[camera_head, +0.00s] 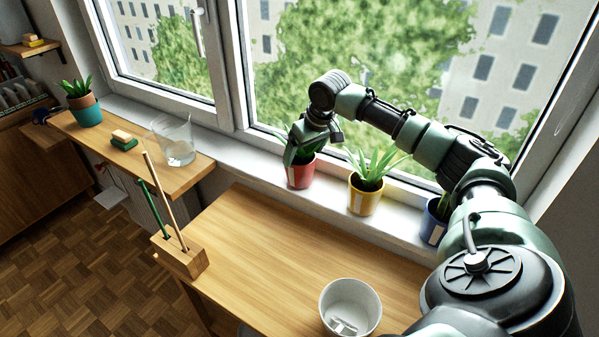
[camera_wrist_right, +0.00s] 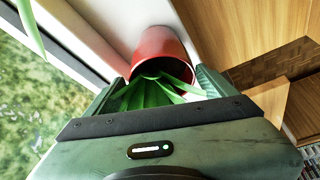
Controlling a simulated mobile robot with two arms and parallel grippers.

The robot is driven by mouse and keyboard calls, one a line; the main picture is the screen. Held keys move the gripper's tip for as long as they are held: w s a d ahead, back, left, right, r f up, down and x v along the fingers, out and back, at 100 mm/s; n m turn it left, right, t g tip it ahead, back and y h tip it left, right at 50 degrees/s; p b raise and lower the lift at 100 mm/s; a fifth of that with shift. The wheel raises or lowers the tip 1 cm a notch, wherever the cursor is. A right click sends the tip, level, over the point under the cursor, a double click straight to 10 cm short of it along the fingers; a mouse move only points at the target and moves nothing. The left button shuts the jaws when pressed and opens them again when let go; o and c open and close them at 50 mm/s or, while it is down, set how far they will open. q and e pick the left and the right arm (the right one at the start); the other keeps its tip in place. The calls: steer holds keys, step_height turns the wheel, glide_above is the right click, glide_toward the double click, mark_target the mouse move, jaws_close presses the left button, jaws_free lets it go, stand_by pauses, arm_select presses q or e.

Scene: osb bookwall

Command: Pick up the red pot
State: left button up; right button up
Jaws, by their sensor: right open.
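The red pot (camera_head: 300,174) with a green plant stands on the white windowsill, left of a yellow pot. My right gripper (camera_head: 303,150) is above it, reaching down over the plant. In the right wrist view the red pot (camera_wrist_right: 160,48) lies ahead of the open fingers of my right gripper (camera_wrist_right: 155,88). The plant's green leaves (camera_wrist_right: 150,92) are between the fingers, and the pot's rim is just beyond the fingertips. The leaves partly hide the rim, and I cannot tell whether a finger touches it. My left gripper is not in view.
The yellow pot (camera_head: 364,197) and a blue pot (camera_head: 434,222) stand to the right on the sill (camera_head: 400,222). Below are a wooden table (camera_head: 270,240), a white bin (camera_head: 350,305) and a wooden holder with sticks (camera_head: 180,258). A glass (camera_head: 176,140) stands on the left shelf. The window is close behind.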

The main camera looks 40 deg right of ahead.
steer(key=shift+x, duration=1.1)
steer(key=x, duration=0.6)
steer(key=shift+p, duration=0.35)
steer(key=c, duration=1.4)
steer(key=shift+c, duration=0.6)
steer(key=shift+r, duration=0.15)
